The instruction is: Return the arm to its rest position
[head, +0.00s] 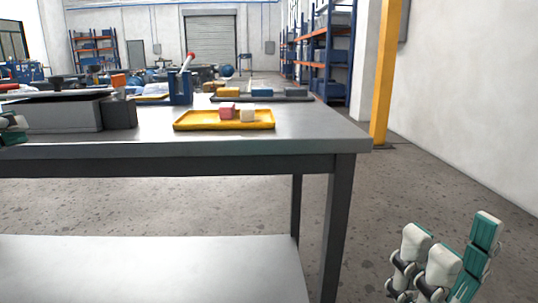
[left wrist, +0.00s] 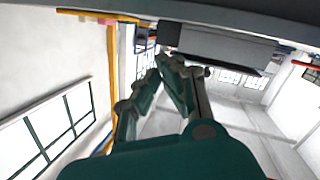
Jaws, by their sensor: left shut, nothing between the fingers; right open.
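My left gripper (head: 12,128) shows only in part at the left edge of the head view, by the front edge of the metal table (head: 190,148). In the left wrist view its fingers (left wrist: 166,64) come together and are shut with nothing between them. A dark grey block-like body (left wrist: 215,45) lies just beyond the fingertips in that view; I cannot tell whether they touch it. My right gripper (head: 455,240) is open and empty at the lower right of the head view, over the floor and clear of the table.
A grey box (head: 65,118) stands at the left. A yellow post (head: 384,75) rises behind. The floor right of the table is free.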

